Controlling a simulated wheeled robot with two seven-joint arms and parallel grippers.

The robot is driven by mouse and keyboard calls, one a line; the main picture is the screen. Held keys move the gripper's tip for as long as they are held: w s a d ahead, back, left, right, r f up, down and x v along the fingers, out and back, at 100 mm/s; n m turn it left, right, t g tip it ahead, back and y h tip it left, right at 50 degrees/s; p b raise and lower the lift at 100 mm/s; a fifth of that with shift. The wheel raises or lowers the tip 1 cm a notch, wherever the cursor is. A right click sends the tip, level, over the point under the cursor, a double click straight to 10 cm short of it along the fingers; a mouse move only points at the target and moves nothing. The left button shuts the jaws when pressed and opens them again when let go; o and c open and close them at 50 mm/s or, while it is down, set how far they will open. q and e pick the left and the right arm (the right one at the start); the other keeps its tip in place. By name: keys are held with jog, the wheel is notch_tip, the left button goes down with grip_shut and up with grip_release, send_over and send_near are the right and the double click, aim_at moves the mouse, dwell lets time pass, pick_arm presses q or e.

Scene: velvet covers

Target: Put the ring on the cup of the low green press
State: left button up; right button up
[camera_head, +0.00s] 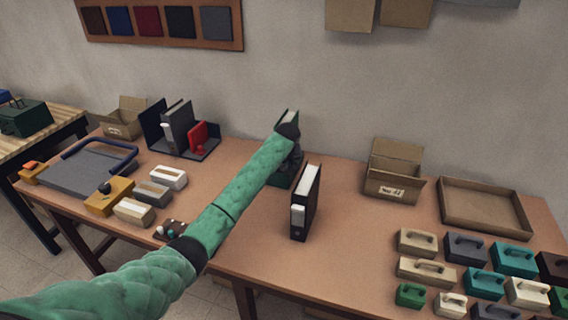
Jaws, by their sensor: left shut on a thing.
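My left arm, in a green quilted sleeve, crosses the table from the lower left. Its dark left gripper (288,131) is over the back middle of the table. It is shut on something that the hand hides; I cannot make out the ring. A dark green object (283,180), perhaps the low green press, stands on the table just below the gripper, largely hidden by my arm. I cannot see its cup. My right gripper is not in view.
A black binder (306,203) stands upright just right of my arm. A dark stand (205,149) holds a binder and a red item. Several handled blocks (427,271) fill the right front. A cardboard box (393,172) and a shallow tray (483,231) lie at the right back.

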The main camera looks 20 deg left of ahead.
pick_arm(q)
jog(key=shift+f, duration=0.4)
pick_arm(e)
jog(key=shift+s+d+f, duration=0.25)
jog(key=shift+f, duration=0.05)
pick_arm(q)
jog(key=o, duration=1)
jog(key=shift+w+r, duration=0.1)
jog(key=shift+r, duration=0.35)
jog(key=b+v, duration=0.3)
jog(key=v, duration=0.9)
jog(key=shift+r+b, duration=0.2)
jog(key=shift+b, duration=0.1)
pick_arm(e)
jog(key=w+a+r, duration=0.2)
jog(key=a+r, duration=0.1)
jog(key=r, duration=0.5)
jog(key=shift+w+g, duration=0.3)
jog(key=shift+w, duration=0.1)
